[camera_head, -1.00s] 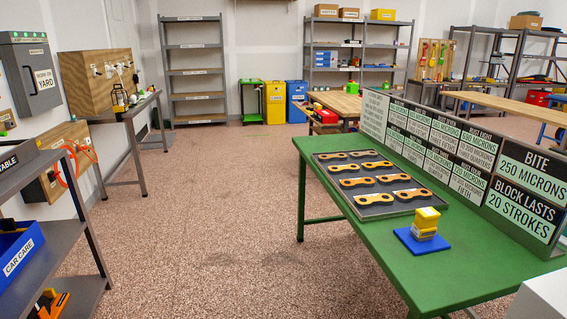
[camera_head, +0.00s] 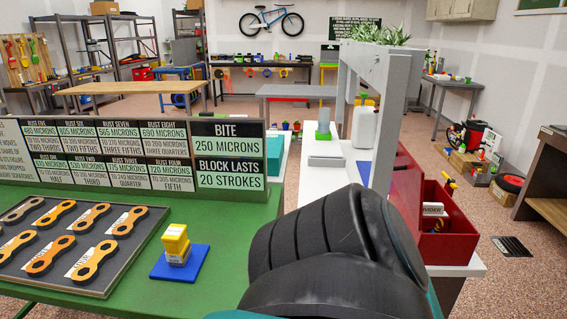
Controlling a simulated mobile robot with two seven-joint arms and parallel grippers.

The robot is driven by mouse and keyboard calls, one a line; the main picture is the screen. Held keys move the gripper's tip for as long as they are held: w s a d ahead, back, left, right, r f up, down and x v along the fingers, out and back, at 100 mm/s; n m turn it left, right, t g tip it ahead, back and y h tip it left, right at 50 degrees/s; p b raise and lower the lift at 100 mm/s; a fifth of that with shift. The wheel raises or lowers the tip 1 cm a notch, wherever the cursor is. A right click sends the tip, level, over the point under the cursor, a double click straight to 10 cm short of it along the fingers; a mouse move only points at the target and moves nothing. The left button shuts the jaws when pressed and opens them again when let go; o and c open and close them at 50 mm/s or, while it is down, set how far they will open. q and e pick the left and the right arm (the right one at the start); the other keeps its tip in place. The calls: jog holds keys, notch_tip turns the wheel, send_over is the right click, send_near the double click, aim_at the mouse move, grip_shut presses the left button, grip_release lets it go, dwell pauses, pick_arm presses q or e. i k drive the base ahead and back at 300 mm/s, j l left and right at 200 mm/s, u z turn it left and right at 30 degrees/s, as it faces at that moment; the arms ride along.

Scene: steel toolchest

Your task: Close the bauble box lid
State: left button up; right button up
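I cannot pick out a bauble box for certain in this view. An open red box (camera_head: 447,231) stands on a white surface at the right, with a white labelled piece and a yellow-handled item in it. A red panel (camera_head: 407,190) rises at its left side, and I cannot tell whether it is a lid. A large dark ribbed form, which looks like part of my arm, covers the lower middle and hides some of that surface. Neither gripper shows.
A green bench (camera_head: 130,199) at the left holds a dark tray (camera_head: 110,276) of orange links, a yellow block on a blue pad (camera_head: 180,263) and a sign board (camera_head: 232,158). A grey planter frame (camera_head: 384,110) stands behind the red box. Speckled floor at the right is partly clear.

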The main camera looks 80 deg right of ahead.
aim_at(408, 178)
jog(key=z, duration=3.05)
jog(key=l+z, duration=0.3)
jog(key=j, duration=0.15)
